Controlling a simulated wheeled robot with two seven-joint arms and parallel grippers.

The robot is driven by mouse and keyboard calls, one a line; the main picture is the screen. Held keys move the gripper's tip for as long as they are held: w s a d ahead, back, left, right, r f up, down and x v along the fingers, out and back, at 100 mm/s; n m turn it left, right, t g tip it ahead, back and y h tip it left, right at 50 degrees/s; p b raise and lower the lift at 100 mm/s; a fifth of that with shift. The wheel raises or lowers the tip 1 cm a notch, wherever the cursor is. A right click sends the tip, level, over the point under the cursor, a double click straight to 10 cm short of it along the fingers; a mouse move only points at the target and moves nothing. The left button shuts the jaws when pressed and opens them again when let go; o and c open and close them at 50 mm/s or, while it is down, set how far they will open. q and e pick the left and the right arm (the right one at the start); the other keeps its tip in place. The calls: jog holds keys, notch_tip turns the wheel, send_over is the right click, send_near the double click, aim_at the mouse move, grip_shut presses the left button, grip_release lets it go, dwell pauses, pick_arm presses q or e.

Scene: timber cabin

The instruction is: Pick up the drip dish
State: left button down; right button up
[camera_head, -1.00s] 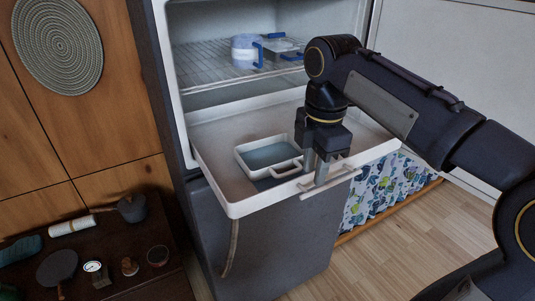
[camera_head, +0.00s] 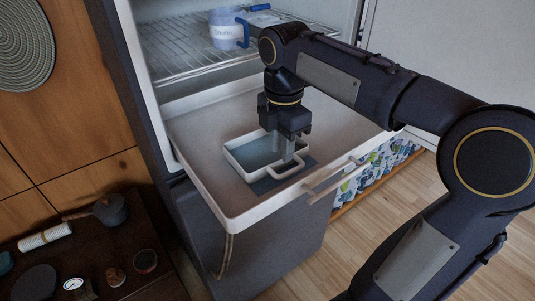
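The drip dish (camera_head: 240,165) is a white, shallow rectangular dish with a blue-grey inside and a loop handle (camera_head: 286,170) on its near right side. It lies on the pulled-out white tray (camera_head: 205,150) of the fridge, on a darker blue-grey patch (camera_head: 265,186). My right gripper (camera_head: 288,154) points down over the dish's right end, with its fingertips close to the handle. Only part of the fingers shows, so I cannot tell whether they are apart or closed, or whether they touch the handle. My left gripper is not in view.
A wire shelf (camera_head: 185,60) above the tray holds a pale container with blue handles (camera_head: 224,32). A tray handle (camera_head: 330,180) sticks out in front. A dark table (camera_head: 110,250) with small items stands at lower left.

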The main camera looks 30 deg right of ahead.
jog(key=shift+f, duration=1.3)
grip_shut()
jog(key=shift+r, duration=0.2)
jog(key=shift+r, duration=1.4)
jog(key=s+d+r, duration=0.9)
jog(key=s+r, duration=0.1)
jog(key=shift+s, duration=0.25)
